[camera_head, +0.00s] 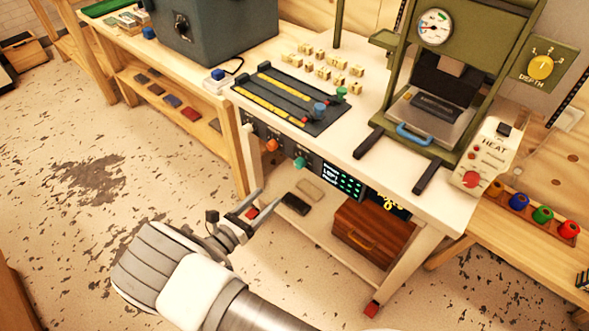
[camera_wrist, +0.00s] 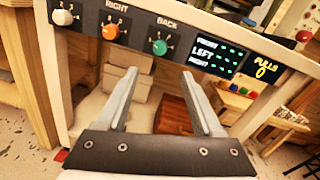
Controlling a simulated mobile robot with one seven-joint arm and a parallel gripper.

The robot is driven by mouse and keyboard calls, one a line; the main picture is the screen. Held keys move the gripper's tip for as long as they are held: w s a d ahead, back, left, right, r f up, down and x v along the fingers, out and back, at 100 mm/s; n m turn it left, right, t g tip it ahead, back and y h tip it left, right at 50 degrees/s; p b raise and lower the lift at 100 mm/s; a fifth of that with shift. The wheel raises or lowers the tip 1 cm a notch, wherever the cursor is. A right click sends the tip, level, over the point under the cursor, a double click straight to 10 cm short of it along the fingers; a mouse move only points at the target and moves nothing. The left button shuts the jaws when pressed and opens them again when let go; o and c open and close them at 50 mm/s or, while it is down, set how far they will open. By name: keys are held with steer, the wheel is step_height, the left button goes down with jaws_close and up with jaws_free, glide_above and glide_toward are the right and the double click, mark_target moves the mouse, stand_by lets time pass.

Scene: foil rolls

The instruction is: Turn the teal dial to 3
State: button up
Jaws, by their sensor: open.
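The teal dial (camera_wrist: 160,47) sits on the dark panel along the bench's front edge, under the word BACK. Small marks surround it, but I cannot read its setting. It also shows in the head view (camera_head: 299,162). My gripper (camera_head: 268,197) is open and empty, in front of and below the panel. In the wrist view its two fingers (camera_wrist: 164,77) point toward the panel, with the teal dial just beyond and slightly left of the gap. The fingers appear apart from the dial.
An orange dial (camera_wrist: 110,31) under RIGHT and a white dial (camera_wrist: 62,17) are to its left. A lit screen (camera_wrist: 218,55) is to its right. Below are a shelf with a brown toolbox (camera_head: 370,236) and a black object (camera_head: 295,203). A green press (camera_head: 447,75) stands on the bench.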

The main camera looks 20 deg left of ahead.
mark_target(297, 166)
steer(key=b+x, duration=0.1)
steer(key=x, duration=1.2)
steer(key=shift+w+d, duration=0.1)
steer(key=shift+w, duration=0.15)
steer(key=shift+c, duration=0.3)
jaws_close()
